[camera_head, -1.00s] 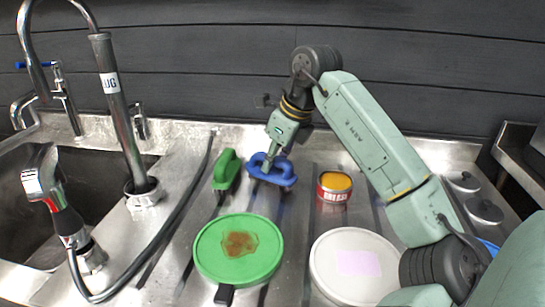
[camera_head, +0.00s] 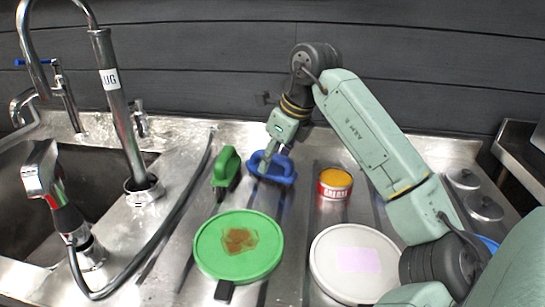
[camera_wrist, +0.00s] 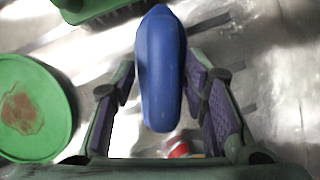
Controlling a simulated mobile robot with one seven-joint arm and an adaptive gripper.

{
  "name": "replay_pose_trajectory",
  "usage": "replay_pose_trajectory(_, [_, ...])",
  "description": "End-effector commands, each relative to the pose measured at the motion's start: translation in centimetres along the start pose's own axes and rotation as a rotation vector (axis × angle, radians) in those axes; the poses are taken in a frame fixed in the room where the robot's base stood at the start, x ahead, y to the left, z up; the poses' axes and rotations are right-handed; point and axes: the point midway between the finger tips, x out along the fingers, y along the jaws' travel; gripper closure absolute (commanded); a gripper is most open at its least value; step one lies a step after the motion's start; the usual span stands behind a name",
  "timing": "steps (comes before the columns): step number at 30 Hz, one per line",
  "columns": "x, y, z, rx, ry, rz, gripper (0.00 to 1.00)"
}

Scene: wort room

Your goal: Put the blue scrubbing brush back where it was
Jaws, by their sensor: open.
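The blue scrubbing brush (camera_head: 283,175) is on the metal drainboard, right of a green brush (camera_head: 226,168). In the wrist view the blue brush's handle (camera_wrist: 160,85) runs lengthwise between my fingers; its underside is hidden. My gripper (camera_head: 272,154) is low over the blue brush. In the wrist view my gripper (camera_wrist: 162,76) is open, with one purple-padded finger on each side of the handle.
A grease tin (camera_head: 333,186) stands right of the blue brush. A green lid (camera_head: 213,252) with a brown stain and a white lid (camera_head: 330,285) with a pink note lie in front. The sink (camera_head: 25,225), tap and hose are left. A dark wall is behind.

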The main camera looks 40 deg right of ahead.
Motion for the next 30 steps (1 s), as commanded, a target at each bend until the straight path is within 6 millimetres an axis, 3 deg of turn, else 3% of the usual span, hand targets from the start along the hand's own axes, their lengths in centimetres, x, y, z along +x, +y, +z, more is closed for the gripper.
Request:
replay_pose_trajectory(5, [-2.1,-0.1,0.1,0.001,0.001,-0.003,0.59])
replay_pose_trajectory(12, [-7.4,-0.1,0.1,0.002,0.000,-0.003,0.59])
replay_pose_trajectory(18, [-10.8,-0.1,0.1,0.001,0.000,-0.002,0.59])
replay_pose_trajectory(24, [-12.2,-0.1,0.1,0.001,0.000,-0.001,0.59])
replay_pose_trajectory(30, [-12.2,0.0,0.1,0.001,0.000,0.000,0.59])
